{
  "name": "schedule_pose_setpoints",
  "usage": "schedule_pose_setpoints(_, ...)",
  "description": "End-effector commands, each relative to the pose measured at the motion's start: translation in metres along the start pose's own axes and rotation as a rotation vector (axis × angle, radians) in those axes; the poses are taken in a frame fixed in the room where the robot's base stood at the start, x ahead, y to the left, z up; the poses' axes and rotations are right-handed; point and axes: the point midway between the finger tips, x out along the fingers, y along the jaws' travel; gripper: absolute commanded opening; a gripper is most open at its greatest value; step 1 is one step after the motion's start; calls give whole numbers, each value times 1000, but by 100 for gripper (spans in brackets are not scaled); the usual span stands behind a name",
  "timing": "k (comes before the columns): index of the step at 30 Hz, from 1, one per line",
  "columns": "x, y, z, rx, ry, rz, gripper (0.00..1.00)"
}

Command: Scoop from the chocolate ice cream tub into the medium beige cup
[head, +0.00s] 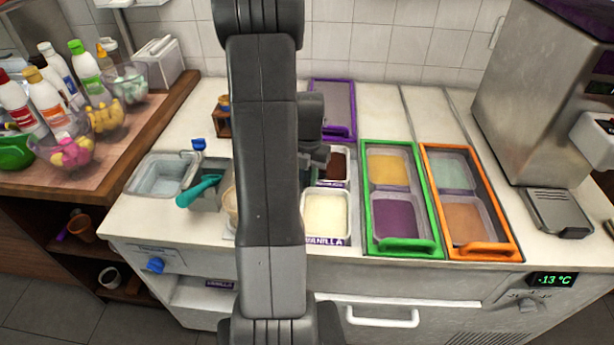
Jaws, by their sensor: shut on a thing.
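My arm rises through the middle of the head view and covers much of the counter. My gripper (320,157) is partly visible behind it, beside the chocolate ice cream tub (338,165), which is dark brown and partly covered. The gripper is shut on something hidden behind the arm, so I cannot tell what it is. A beige cup (231,207) shows only its left edge at the arm's left side; its size is unclear. A teal-handled scoop (200,190) rests in a metal well on the left.
The vanilla tub (327,214) sits in front of the chocolate. A green-framed case (402,245) and an orange-framed case (485,252) hold more tubs on the right. A water basin (160,175) is on the left. A steel machine (535,90) stands at the back right.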

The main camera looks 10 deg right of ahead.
Motion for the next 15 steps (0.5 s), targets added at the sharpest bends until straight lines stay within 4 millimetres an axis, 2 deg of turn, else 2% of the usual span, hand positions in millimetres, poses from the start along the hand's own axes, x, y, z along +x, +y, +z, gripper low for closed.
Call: schedule_pose_setpoints(15, -5, 11, 37, -1, -4, 1, 0)
